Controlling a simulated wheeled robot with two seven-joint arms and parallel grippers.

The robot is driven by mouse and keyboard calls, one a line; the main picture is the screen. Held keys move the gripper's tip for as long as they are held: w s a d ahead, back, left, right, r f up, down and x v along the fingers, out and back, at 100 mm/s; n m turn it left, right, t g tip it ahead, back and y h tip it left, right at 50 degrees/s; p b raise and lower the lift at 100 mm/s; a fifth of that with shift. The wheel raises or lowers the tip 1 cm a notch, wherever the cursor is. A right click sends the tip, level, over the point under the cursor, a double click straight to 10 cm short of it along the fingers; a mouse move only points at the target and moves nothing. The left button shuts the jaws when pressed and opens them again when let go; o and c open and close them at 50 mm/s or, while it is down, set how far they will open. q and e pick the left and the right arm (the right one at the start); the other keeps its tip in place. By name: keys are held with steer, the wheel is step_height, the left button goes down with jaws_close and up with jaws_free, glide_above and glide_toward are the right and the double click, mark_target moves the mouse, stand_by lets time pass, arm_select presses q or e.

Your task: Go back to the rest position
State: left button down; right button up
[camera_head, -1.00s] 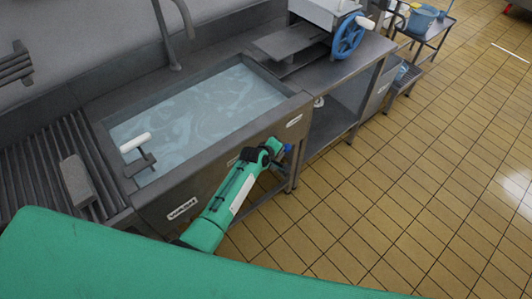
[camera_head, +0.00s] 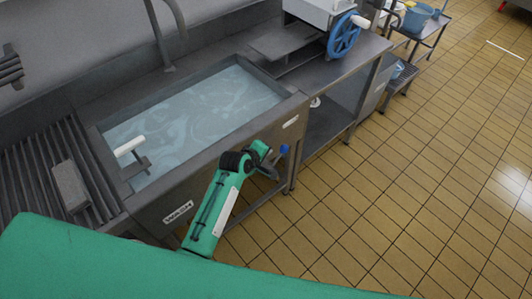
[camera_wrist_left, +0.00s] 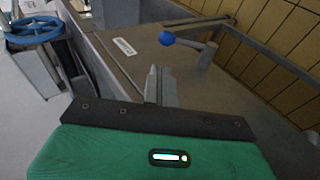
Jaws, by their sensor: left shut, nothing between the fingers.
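My left arm reaches up in front of the sink in the head view. Its gripper (camera_head: 268,162) is beside the blue-knobbed lever (camera_head: 284,149) on the sink front, and its fingertips are hard to make out there. In the left wrist view the gripper (camera_wrist_left: 154,80) is shut and empty. The blue knob (camera_wrist_left: 167,39) shows beyond the fingertips, on a short arm from a grey post; I see a gap between knob and fingers. My right gripper is not in view.
The steel sink (camera_head: 180,200) with a WASH label holds cloudy water (camera_head: 195,115). A white-handled lever (camera_head: 130,145) stands at its left edge. A grey block (camera_head: 70,185) lies on the slatted rack. A blue wheel (camera_head: 343,36) is at the back. The tiled floor (camera_head: 420,170) at right is clear.

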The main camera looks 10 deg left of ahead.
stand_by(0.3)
arm_select(q)
steer(key=s+a+f+m+g+y, duration=0.1)
steer(key=s+a+f+m+g, duration=0.15)
steer(key=s+f, duration=1.05)
steer(key=s+a+f+m+g+y, duration=0.15)
steer(key=s+a+f+m, duration=0.25)
steer(key=s+f, duration=0.9)
steer(key=s+a+f+m+g, duration=0.1)
steer(key=s+a+f+m, duration=0.1)
steer(key=s+f, duration=0.3)
steer(key=s+a+f+m+g+y, duration=0.1)
steer(key=s+f, duration=0.5)
steer(key=s, duration=0.7)
steer(key=s+a+f+m+g, duration=0.2)
steer(key=s+a+f+m, duration=0.2)
steer(key=s, duration=0.6)
step_height(320, 180, down, 2)
steer(key=shift+a+f, duration=0.15)
steer(key=shift+a, duration=0.6)
steer(key=shift+y, duration=0.25)
